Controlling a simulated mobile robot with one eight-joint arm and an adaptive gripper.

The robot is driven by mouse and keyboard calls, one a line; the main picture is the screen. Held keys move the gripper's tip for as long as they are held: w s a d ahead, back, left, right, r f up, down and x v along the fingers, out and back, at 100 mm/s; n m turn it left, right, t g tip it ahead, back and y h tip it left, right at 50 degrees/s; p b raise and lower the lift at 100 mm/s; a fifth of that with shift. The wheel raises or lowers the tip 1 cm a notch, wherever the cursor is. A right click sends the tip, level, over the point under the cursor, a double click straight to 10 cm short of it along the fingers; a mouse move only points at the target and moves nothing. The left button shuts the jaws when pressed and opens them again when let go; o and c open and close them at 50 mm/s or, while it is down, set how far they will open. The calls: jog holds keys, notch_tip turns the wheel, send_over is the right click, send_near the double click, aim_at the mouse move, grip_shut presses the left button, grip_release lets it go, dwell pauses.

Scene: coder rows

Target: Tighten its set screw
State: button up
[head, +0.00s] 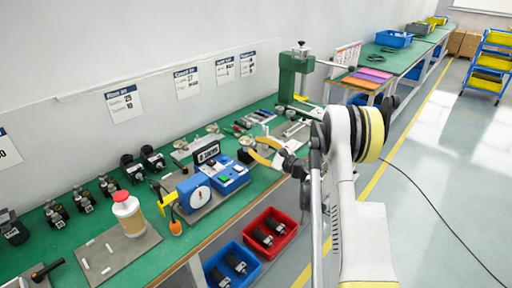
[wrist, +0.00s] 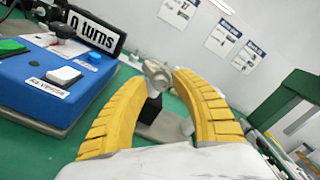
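My gripper (head: 257,150) reaches over the green bench from the right. In the wrist view its two yellow ridged fingers (wrist: 160,80) are spread apart with a gap between the tips. A small grey metal part (wrist: 157,74) shows in that gap, above a dark body (wrist: 150,108) on a grey base (wrist: 165,130); I cannot tell whether a finger touches it. A blue box (wrist: 50,85) with a white button marked REVERSE stands left of the fingers, with a black display (wrist: 94,31) reading "0 turns" behind it. No set screw can be made out.
A blue device with a white dial (head: 194,195) stands left of my gripper. A green press (head: 294,75) stands behind it. A red-topped bottle (head: 128,213) and several black encoders (head: 82,199) are farther left. Red (head: 270,233) and blue (head: 232,265) bins sit below the bench edge.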

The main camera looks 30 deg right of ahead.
jog(key=shift+o, duration=0.3)
jog(key=v, duration=1.2)
jog(key=shift+r, duration=0.1)
